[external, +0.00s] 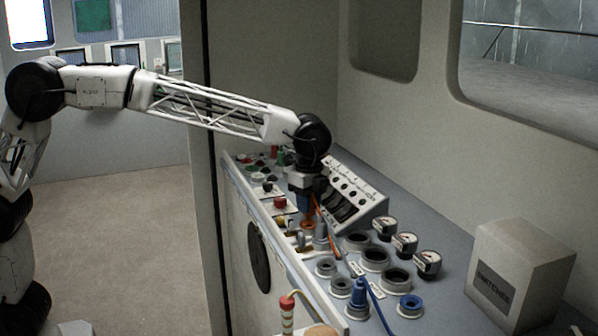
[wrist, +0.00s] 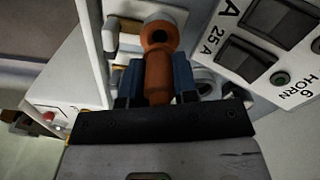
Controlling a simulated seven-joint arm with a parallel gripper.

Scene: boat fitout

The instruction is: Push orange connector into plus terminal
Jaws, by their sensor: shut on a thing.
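My gripper (external: 307,196) points down over the near left part of the console. In the wrist view its two blue fingers (wrist: 157,84) are shut on the orange connector (wrist: 157,76), one on each side. An orange round part with a dark hole (wrist: 158,36) shows just beyond the connector; it looks like the plus terminal, but I cannot read a mark. Whether the two touch or the connector sits inside is unclear. In the external view an orange piece (external: 307,225) shows right below the fingers, and an orange cable (external: 328,222) runs down to the right.
A sloped switch panel (external: 352,188) stands close on the right of my gripper. Several grey sockets (external: 375,258), gauges (external: 404,243), a blue plug (external: 358,296) and a blue ring terminal (external: 410,306) lie nearer the camera. A grey box (external: 520,270) stands at right.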

